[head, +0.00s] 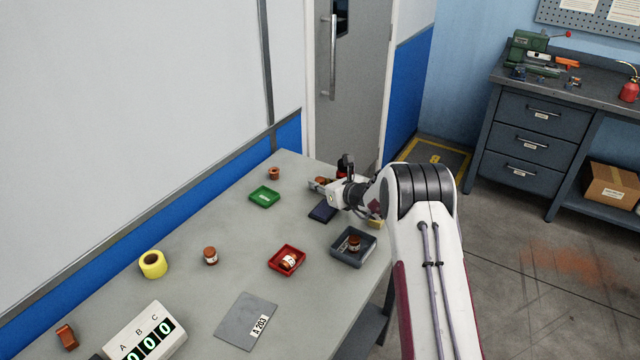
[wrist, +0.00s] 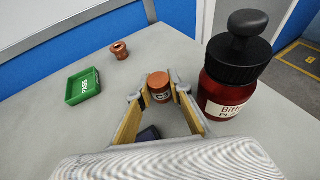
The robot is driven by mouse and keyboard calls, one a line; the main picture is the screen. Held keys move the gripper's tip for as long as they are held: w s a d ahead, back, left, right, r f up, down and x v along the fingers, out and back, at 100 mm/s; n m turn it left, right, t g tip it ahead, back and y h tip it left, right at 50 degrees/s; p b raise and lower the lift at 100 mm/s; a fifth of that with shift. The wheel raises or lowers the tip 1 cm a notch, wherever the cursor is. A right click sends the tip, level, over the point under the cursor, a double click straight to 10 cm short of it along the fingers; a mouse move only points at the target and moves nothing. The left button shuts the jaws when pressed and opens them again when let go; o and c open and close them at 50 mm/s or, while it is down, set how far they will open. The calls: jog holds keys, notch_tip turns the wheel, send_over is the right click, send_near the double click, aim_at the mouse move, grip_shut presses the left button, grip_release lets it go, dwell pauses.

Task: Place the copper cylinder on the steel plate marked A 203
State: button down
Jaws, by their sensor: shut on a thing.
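A copper cylinder (wrist: 160,88) with a dark label is between my gripper's fingertips in the wrist view. My gripper (wrist: 161,92) is shut on it; the fingers touch its sides. In the head view my gripper (head: 321,185) is at the far end of the bench, and the held cylinder is small and partly hidden there. I cannot tell its exact height above the bench. The steel plate (head: 236,313) with the label A 203 lies flat at the near part of the bench, well away from my gripper. Its top is bare apart from the label.
A dark red bottle (wrist: 238,85) stands right of my gripper. A green tray (head: 264,196) and copper spool (head: 274,173) are left. A red tray (head: 272,259) and grey tray (head: 340,259) hold copper pieces. Another copper cylinder (head: 210,256), yellow roll (head: 153,264) and counter box (head: 145,333) stand nearer.

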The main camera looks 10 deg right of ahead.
jog(key=shift+f, duration=0.1)
jog(key=c, duration=1.8)
grip_release()
jog(key=shift+f, duration=0.1)
jog(key=shift+c, duration=0.2)
jog(key=shift+s, duration=0.15)
jog(key=shift+v, duration=1.1)
jog(key=shift+f+v, duration=0.15)
jog(key=shift+v, duration=0.6)
jog(key=shift+f+v, duration=0.15)
jog(key=shift+v, duration=1.9)
jog(key=shift+s+a, duration=0.1)
jog(key=shift+a, duration=0.1)
